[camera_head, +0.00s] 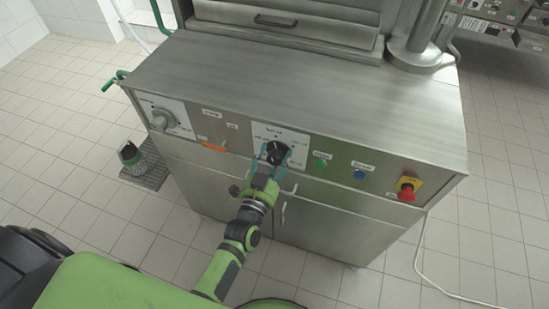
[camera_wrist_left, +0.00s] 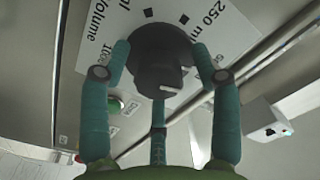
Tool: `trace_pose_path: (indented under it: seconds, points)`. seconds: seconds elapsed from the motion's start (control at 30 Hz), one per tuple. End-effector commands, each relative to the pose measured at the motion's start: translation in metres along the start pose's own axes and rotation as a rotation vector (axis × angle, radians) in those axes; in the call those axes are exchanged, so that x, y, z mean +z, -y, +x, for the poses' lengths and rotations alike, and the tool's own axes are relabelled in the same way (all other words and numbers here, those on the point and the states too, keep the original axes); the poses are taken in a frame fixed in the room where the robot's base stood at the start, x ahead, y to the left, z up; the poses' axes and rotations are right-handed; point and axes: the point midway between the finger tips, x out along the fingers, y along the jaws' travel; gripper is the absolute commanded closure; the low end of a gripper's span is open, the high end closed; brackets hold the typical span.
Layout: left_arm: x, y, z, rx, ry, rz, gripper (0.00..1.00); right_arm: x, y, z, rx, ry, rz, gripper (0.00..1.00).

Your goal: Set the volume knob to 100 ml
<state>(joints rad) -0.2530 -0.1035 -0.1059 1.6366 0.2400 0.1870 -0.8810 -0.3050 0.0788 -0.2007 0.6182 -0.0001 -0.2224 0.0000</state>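The black volume knob (camera_head: 275,151) sits on a white scale plate in the middle of the machine's front panel. It also shows in the left wrist view (camera_wrist_left: 158,62), with a white mark on its raised grip and 100 and 250 ml labels partly visible around it. My left gripper (camera_head: 272,158) is at the knob, its teal fingers on either side of it; in the left wrist view (camera_wrist_left: 160,62) two fingertips reach the knob's rim and a third finger is below. Whether they press on it I cannot tell. My right gripper is out of view.
Left on the panel are another knob (camera_head: 162,120) and an orange switch (camera_head: 214,146). To the right are a green button (camera_head: 320,163), a blue button (camera_head: 359,174) and a red emergency stop (camera_head: 406,191). A steel counter (camera_head: 300,90) lies above the panel.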

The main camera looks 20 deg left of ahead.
Motion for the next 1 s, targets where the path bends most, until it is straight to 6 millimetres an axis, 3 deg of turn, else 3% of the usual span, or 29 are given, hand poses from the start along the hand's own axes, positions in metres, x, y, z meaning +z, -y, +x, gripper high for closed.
trace_pose_path:
  seconds: [0.03, 0.1, 0.13, 0.57, 1.0]
  points:
    - [0.0, 0.0, 0.0, 0.0, 0.0, 0.0, 0.6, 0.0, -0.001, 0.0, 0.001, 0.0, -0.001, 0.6]
    - [0.0, 0.0, 0.0, 0.0, 0.0, 0.0, 0.88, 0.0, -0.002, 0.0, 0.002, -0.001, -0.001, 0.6]
    - [0.0, 0.0, 0.0, 0.0, 0.0, 0.0, 0.93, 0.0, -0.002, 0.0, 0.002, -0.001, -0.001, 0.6]
    - [-0.002, 0.001, 0.0, -0.002, -0.005, -0.046, 0.93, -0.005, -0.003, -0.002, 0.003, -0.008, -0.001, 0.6]
    - [-0.005, 0.003, 0.002, -0.002, -0.01, -0.376, 0.93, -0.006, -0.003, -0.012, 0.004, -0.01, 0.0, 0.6]
